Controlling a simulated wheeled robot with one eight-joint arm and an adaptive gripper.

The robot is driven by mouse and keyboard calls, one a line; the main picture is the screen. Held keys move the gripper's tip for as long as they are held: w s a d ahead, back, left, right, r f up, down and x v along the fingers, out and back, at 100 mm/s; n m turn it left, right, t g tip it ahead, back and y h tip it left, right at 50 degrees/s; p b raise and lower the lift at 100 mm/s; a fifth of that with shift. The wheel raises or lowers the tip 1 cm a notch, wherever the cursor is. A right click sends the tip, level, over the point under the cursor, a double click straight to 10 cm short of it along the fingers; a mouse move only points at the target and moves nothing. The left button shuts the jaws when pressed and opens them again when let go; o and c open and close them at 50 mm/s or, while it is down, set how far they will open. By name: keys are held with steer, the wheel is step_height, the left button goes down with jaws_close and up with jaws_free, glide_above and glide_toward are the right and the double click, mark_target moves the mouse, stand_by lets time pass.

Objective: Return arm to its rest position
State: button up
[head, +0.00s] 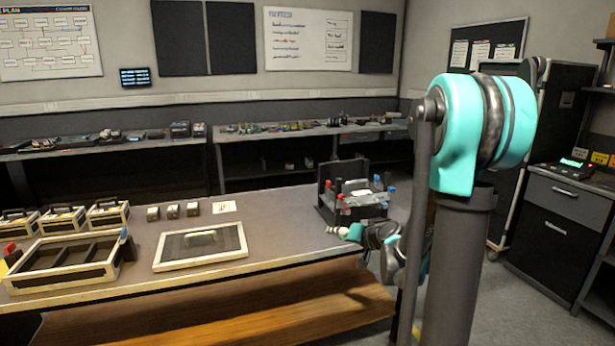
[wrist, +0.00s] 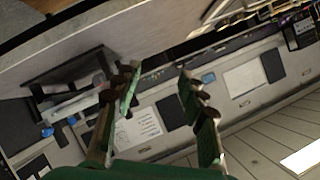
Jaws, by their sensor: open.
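My gripper (wrist: 158,88) shows in the wrist view with its two fingers spread apart and nothing between them. In the head view my arm rises in front of the camera at the right, and its lower teal and grey links (head: 385,245) hang at the right end of the table; the fingers cannot be clearly made out there. The wrist view is strongly tilted. In it a dark rack (wrist: 70,72) lies left of the fingers, and the wall with its boards shows beyond them.
On the table (head: 285,230) a dark rack (head: 352,205) with red and blue parts stands close to my arm. A framed lid (head: 200,262), an open tray (head: 30,290), several small cases and small blocks (head: 172,211) sit further left. A dark cabinet (head: 560,225) stands at the right.

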steer(key=s+d+f+g+h, duration=0.2)
steer(key=s+f, duration=0.1)
steer(key=s, duration=0.6)
steer(key=s+d+f+g+h, duration=0.2)
steer(key=s+d+f, duration=0.1)
steer(key=s, duration=0.6)
steer(key=s+d+f+n+g+h, duration=0.1)
steer(key=s+d+f+g+h, duration=0.2)
steer(key=s, duration=0.6)
steer(key=shift+s+d+f, duration=0.15)
steer(key=shift+s+f, duration=0.15)
steer(key=shift+s, duration=0.1)
steer(key=shift+w, duration=0.15)
